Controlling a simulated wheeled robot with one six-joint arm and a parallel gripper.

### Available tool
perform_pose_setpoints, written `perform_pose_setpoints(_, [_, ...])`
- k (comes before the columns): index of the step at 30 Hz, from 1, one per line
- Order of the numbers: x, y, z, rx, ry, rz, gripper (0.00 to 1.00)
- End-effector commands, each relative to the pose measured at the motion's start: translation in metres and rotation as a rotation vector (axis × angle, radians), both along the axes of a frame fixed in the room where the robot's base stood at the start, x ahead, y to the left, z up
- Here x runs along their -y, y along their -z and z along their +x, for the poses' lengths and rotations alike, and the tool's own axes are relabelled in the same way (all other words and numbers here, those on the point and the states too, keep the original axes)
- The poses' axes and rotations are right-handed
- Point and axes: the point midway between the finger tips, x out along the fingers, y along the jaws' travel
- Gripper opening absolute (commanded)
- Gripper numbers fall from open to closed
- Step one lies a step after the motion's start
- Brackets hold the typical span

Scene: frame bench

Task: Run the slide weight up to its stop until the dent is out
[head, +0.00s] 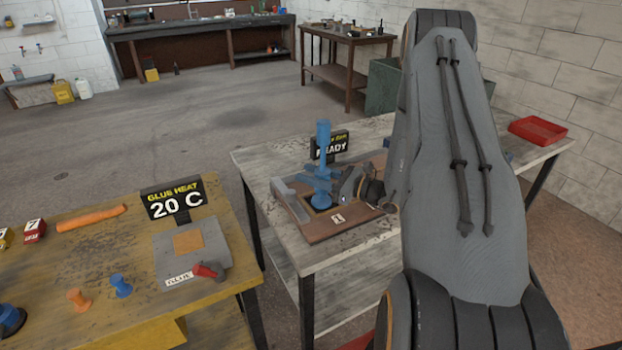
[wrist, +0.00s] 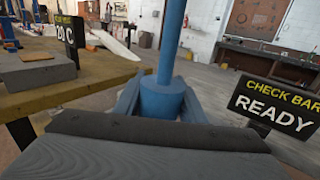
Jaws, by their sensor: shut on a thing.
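The blue slide weight (wrist: 162,100) is a thick cylinder around a thin upright blue rod (wrist: 172,40). My gripper (head: 333,187) is shut on the weight, low on the rod; in the wrist view its fingers (wrist: 160,103) lie on both sides of the weight. In the head view the blue puller (head: 323,145) stands upright over the framed panel (head: 318,235) marked 1, with a wider blue stop at its top. A clear length of rod shows between weight and stop. The dent is hidden under the tool and my gripper.
A black sign reading READY (head: 330,146) stands just behind the puller. On the yellow bench at left are a GLUE HEAT 20 C sign (head: 173,198), a grey plate, blue and orange tabs and an orange bar. A red tray (head: 537,131) lies at right.

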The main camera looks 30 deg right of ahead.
Motion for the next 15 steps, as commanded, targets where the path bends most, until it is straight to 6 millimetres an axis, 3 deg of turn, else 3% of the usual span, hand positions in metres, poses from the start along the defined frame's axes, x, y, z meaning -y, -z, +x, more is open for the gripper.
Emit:
perform_pose_setpoints(1, [0.000,-0.012,-0.001,0.002,0.000,-0.001,0.02])
perform_pose_setpoints(15, [0.000,-0.078,0.000,0.002,0.000,-0.001,0.02])
